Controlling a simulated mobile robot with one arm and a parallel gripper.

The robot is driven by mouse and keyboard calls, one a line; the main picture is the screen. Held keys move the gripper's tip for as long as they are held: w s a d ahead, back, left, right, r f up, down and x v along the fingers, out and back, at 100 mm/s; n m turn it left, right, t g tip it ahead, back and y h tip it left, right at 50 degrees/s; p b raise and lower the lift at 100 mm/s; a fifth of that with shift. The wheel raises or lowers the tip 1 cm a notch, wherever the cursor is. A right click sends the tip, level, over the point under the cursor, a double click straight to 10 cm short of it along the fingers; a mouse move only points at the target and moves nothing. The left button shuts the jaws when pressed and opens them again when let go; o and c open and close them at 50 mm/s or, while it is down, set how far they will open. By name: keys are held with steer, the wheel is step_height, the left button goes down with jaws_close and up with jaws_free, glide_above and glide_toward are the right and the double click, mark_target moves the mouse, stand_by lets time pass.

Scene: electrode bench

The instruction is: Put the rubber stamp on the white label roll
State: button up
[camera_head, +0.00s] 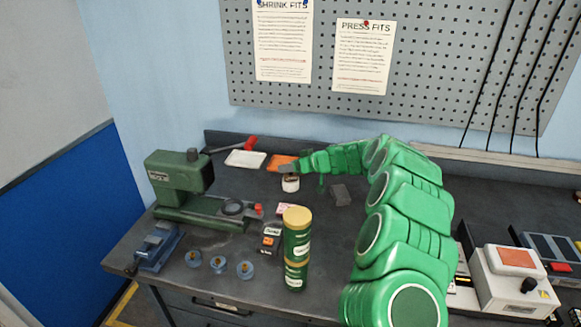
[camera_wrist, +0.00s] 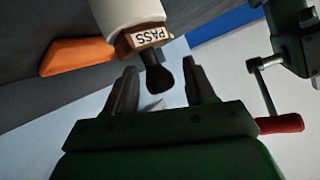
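The rubber stamp (camera_wrist: 157,72) has a dark handle and a wooden block marked PASS. In the wrist view, its block meets the end of the white label roll (camera_wrist: 120,12), and its handle points away from the roll. In the head view, the white label roll (camera_head: 291,185) stands at the back of the bench, with the small stamp (camera_head: 290,177) on its top, partly hidden by my gripper (camera_head: 287,168). In the wrist view, my gripper (camera_wrist: 161,80) is open, its fingers on either side of the handle with a gap to each.
An orange tray (camera_head: 279,162) and a white tray (camera_head: 245,159) lie behind the roll. A dark block (camera_head: 341,195) lies to its right. A green press (camera_head: 185,185) stands left, a green-and-yellow can stack (camera_head: 296,245) in front. The pegboard wall (camera_head: 430,60) is behind.

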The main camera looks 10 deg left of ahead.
steer(key=shift+r, duration=0.15)
steer(key=v, duration=1.2)
steer(key=shift+s, duration=0.15)
